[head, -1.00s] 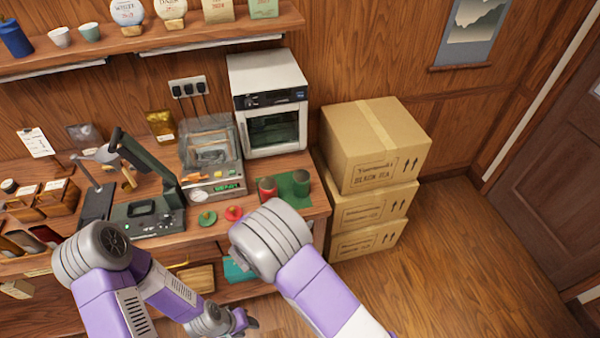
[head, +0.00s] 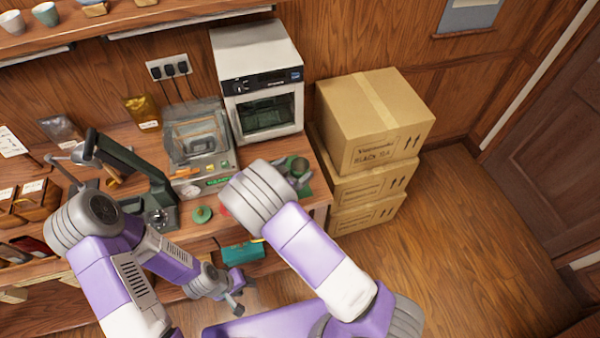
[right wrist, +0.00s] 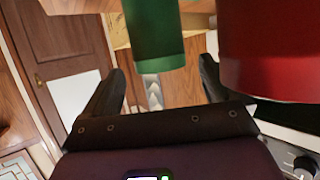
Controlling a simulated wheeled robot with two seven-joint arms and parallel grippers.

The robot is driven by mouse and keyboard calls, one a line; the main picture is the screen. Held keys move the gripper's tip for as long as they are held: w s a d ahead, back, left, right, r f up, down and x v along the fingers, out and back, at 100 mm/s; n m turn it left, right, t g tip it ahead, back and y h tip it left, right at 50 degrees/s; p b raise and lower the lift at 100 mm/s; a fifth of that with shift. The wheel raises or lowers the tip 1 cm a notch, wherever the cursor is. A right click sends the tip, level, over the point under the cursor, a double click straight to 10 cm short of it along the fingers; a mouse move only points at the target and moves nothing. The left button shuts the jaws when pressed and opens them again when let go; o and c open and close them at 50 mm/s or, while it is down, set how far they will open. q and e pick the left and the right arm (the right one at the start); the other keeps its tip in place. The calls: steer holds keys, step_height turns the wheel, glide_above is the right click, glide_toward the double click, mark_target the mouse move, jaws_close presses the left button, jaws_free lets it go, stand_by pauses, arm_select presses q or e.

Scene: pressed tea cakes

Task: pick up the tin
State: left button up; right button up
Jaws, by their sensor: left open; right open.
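The green tin (right wrist: 153,35) stands ahead of my right gripper (right wrist: 162,66) in the right wrist view, lined up with the gap between the fingers. The gripper is open, and I cannot tell whether the tin is inside the jaws. A larger-looking red tin (right wrist: 268,50) is close beside it on the right. In the head view my right forearm hides the red tin, and the green tin (head: 299,165) shows only in part behind the gripper. My left gripper (head: 238,292) is open and empty, low in front of the counter.
A green lid (head: 203,214) lies on the counter; a red lid is mostly hidden by my arm. A white oven (head: 258,85) stands behind the tins, and a scale with a clear cover (head: 198,140) is left of it. Stacked cartons (head: 375,125) stand at the right.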

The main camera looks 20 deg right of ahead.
steer(key=shift+x, duration=0.75)
steer(key=c, duration=1.5)
